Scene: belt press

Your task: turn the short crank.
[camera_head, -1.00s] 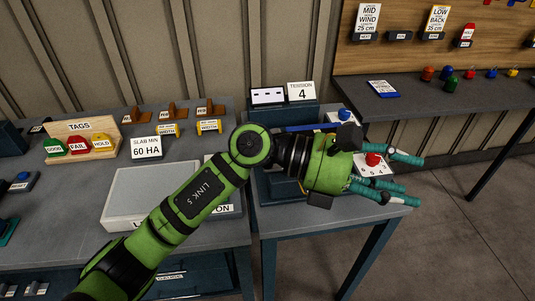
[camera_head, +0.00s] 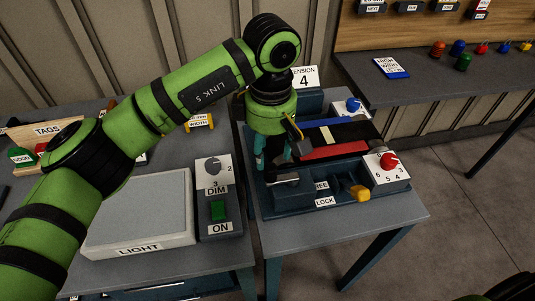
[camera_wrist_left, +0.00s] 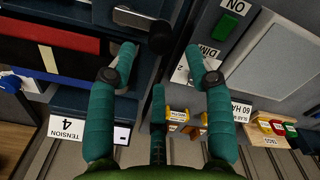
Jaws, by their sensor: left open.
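The short crank (camera_head: 285,180) is at the near left corner of the press on the right-hand table. Its flat silver arm shows in the head view, and in the left wrist view its arm (camera_wrist_left: 138,18) ends in a dark round knob (camera_wrist_left: 160,40). My left gripper (camera_head: 277,158) points down over the crank, with teal fingers spread open. In the left wrist view the gripper (camera_wrist_left: 161,62) has the knob just beyond and between its fingertips; I cannot tell whether they touch. The gripper partly hides the crank in the head view.
The press (camera_head: 335,150) has a yellow lever (camera_head: 359,193) by the LOCK label, a red dial (camera_head: 388,161) and a blue knob (camera_head: 353,105). Left of it stand the switch box (camera_head: 220,228) and light panel (camera_head: 140,215). The table's front right is clear.

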